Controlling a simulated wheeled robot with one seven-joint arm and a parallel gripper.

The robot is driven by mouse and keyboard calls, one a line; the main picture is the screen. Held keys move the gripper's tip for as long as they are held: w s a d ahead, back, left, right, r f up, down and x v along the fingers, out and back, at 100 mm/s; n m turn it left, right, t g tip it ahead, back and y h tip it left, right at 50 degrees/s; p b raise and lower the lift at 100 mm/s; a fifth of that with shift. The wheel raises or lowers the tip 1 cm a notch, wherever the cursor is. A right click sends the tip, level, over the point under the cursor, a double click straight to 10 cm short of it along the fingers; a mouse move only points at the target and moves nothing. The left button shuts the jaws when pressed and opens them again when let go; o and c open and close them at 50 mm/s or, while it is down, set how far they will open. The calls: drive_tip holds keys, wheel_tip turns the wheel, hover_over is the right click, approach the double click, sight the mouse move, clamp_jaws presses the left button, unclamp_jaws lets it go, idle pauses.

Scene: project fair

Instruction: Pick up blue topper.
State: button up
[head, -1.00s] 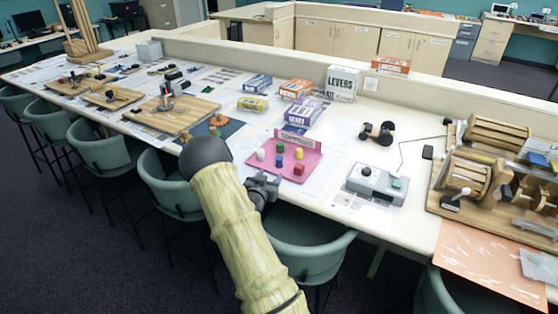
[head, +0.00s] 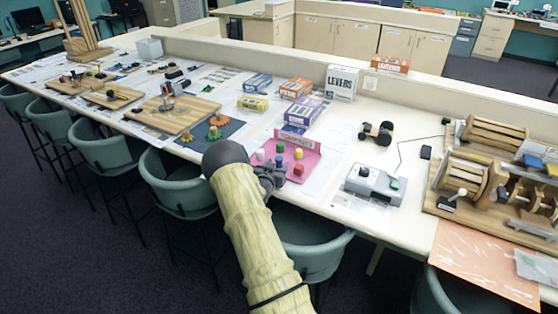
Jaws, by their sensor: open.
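The blue topper (head: 279,161) is a small peg-like piece standing on the pink board (head: 308,161) near the front of the long white table. White (head: 260,155), green (head: 280,146), yellow (head: 299,154) and red (head: 298,170) toppers stand around it. My gripper (head: 272,174) is dark grey and open, at the board's front edge, just in front of the blue topper in the picture. It hides the board's front-left part and perhaps the blue topper's foot. I cannot tell whether it touches anything.
A dark blue mat (head: 228,127) with orange pieces lies left. Several kit boxes, including the white LEVERS box (head: 342,83), stand behind. A green chair (head: 314,256) is below the table edge.

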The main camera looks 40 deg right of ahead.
drive_tip(key=shift+w+d+f, duration=0.1)
drive_tip(key=shift+w+d, duration=0.2)
drive_tip(key=shift+d, duration=0.05)
drive_tip(key=shift+c, duration=0.4)
drive_tip(key=c, duration=0.9)
